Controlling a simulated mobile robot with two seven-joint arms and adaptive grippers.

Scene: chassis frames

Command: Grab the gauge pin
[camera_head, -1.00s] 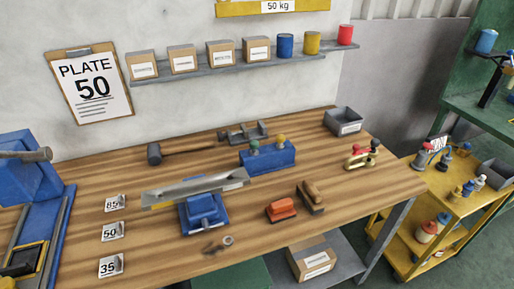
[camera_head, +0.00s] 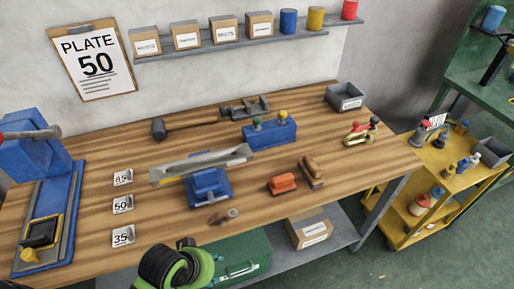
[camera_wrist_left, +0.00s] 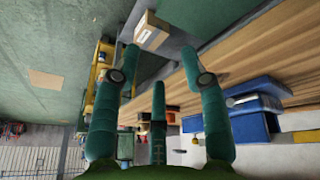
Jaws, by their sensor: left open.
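Three small white cards marked 85 (camera_head: 123,178), 50 (camera_head: 123,204) and 35 (camera_head: 123,236) lie in a column on the left of the bench, each with a small dark piece on it. A small grey-brown piece (camera_head: 224,217) lies near the bench's front edge. I cannot tell which of these is the gauge pin. My left arm, green and black, enters at the bottom of the head view, below the front edge; its fingers do not show clearly there. In the left wrist view my left gripper (camera_wrist_left: 160,58) is open and empty, its green fingers apart. My right gripper is not in view.
A blue vise-like fixture (camera_head: 208,188) holds a long grey plate (camera_head: 200,164). A blue press (camera_head: 35,155) stands at the left. An orange block (camera_head: 282,184) and a hammer (camera_head: 158,130) lie on the wooden bench (camera_head: 90,262). A green toolbox (camera_head: 245,260) sits below.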

